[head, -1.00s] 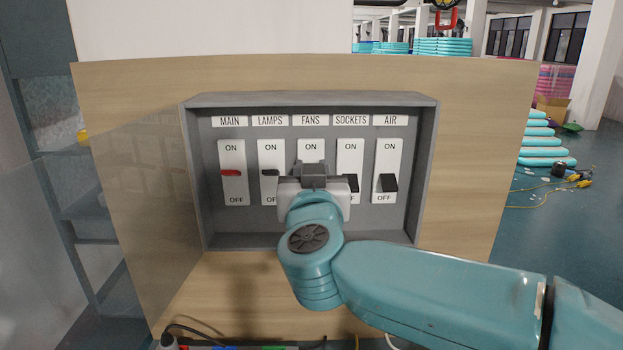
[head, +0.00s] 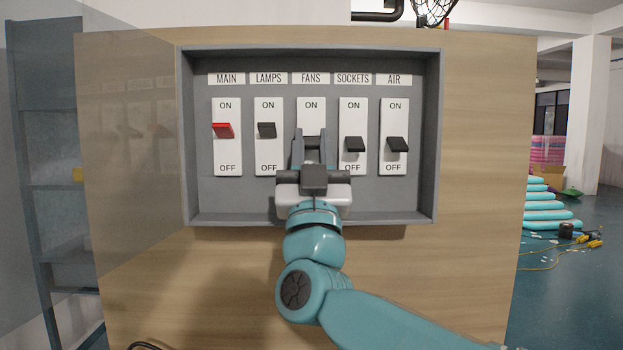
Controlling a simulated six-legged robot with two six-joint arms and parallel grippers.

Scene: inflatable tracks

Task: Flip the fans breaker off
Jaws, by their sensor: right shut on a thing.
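The fans breaker (head: 311,108) is the middle switch in a grey panel box (head: 430,60), under a FANS label. Its plate has ON at the top; its lower part and lever are hidden behind my right gripper (head: 312,138). The right gripper points into the box from below, with its fingers at the middle of the fans plate, shut on the fans lever. I cannot see which way that lever points. My left gripper is not in view.
The main breaker (head: 223,130), red, and lamps breaker (head: 267,130) are to the left. The sockets breaker (head: 355,145) and air breaker (head: 397,145) are to the right, their levers sitting lower. The clear door (head: 125,120) stands open at left.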

